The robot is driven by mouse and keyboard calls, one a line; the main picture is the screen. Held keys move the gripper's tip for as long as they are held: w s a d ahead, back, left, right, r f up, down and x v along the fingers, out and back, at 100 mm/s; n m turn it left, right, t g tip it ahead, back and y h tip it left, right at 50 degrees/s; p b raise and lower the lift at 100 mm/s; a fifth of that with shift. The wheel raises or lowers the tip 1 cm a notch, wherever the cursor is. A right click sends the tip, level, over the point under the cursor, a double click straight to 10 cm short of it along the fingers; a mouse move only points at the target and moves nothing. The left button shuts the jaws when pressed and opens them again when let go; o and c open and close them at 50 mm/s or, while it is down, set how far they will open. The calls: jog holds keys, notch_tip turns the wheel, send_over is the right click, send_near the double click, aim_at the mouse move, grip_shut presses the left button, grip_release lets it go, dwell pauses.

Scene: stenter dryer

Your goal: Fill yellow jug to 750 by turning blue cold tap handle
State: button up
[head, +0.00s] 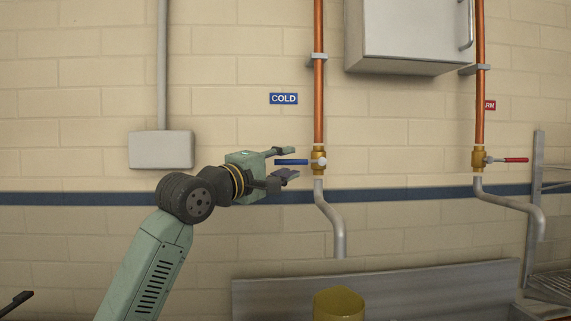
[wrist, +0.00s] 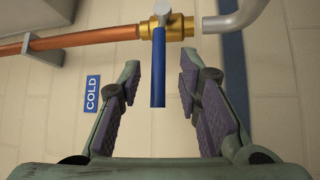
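The blue cold tap handle (head: 291,162) points left from the brass valve (head: 319,161) on the left copper pipe. It lies level, across the pipe. My gripper (head: 287,163) is open, with one finger above the handle and one below it. In the wrist view the blue handle (wrist: 158,72) reaches in between the open fingers (wrist: 158,85) and shows clear gaps on both sides. The yellow jug (head: 339,304) stands under the cold spout (head: 335,227), at the bottom edge of the head view. Only its upper part shows, and its level marks cannot be read. No water shows at the spout.
A blue COLD sign (head: 284,98) is on the wall above the handle. A second tap with a red handle (head: 516,160) is at the right. A grey wall cabinet (head: 412,32) hangs between the pipes. A metal splashback (head: 415,291) runs below. A grey box (head: 161,149) is at the left.

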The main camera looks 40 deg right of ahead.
jog(key=v, duration=1.1)
jog(key=shift+a, duration=0.25)
jog(key=shift+s, duration=0.1)
